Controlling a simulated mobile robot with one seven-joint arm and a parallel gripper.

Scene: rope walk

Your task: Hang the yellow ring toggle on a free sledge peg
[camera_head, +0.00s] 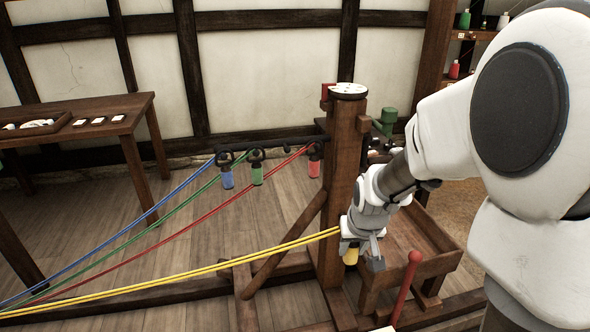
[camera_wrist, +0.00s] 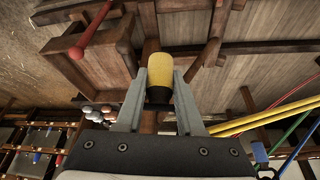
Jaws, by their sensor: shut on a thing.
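My gripper (camera_head: 362,256) is beside the sledge's wooden post (camera_head: 345,170), low on its right side. It is shut on the yellow ring toggle (camera_head: 351,257). In the wrist view the toggle (camera_wrist: 158,62) has a yellow body and a dark end, with the dark end between the two fingers. Its ring is hidden. Yellow strands (camera_head: 200,272) run from the lower left to the gripper. A dark peg bar (camera_head: 275,158) extends left from the post. Blue (camera_head: 227,178), green (camera_head: 257,174) and red (camera_head: 314,166) toggles hang along it. A small dark peg (camera_head: 287,148) between green and red looks bare.
A wooden tray (camera_head: 446,240) stands just right of the gripper, with a red upright handle (camera_head: 405,288) in front. A diagonal brace (camera_head: 284,244) leans against the post. A wooden table (camera_head: 100,118) stands at the back left. Blue, green and red strands cross the left side.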

